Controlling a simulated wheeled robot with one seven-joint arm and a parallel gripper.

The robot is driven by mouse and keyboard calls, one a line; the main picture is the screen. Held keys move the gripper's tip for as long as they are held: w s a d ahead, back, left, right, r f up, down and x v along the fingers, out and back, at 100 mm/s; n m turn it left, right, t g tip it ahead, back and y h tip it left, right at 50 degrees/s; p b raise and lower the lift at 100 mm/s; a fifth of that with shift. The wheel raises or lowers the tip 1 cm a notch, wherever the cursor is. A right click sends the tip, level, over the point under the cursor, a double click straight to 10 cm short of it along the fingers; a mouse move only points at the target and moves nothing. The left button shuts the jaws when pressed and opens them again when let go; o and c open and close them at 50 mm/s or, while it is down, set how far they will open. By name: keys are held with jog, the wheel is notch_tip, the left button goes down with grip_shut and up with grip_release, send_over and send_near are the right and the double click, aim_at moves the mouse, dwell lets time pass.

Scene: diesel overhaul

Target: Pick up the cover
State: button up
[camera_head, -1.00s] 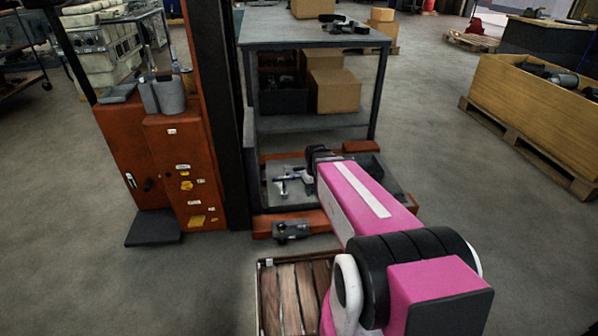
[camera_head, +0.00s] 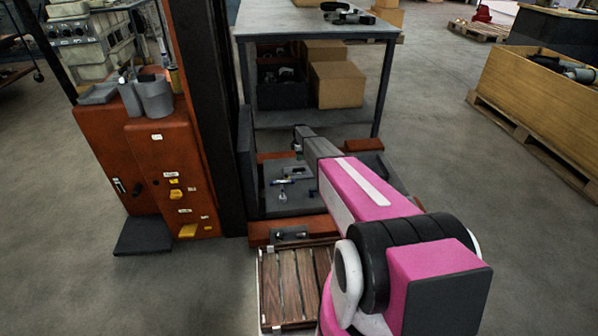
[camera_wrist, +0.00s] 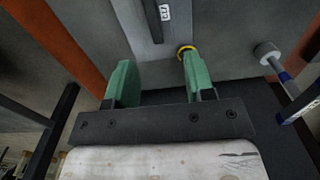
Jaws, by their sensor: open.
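A grey flat piece (camera_wrist: 140,28) with a dark bar and a small white label lies below my gripper in the wrist view; it may be the cover, but I cannot tell for sure. My gripper (camera_wrist: 157,66) has two green fingers spread apart with nothing between them. The piece's near end and a yellow ring (camera_wrist: 186,50) show near the right fingertip. In the head view, a small grey piece (camera_head: 297,172) lies on the tray, close to my arm's far end. My fingers are not clear there.
A rod with a grey head and blue band (camera_wrist: 268,55) lies right of my gripper. The tray (camera_head: 300,205) sits on an orange-red frame (camera_head: 262,232). A grey table (camera_head: 290,22) stands behind, an orange cabinet (camera_head: 165,170) at left.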

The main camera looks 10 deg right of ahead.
send_over(299, 169)
jog(key=f, duration=0.6)
jog(key=shift+w, duration=0.2)
notch_tip(299, 169, down, 5)
jog(key=shift+w, duration=0.15)
grip_shut()
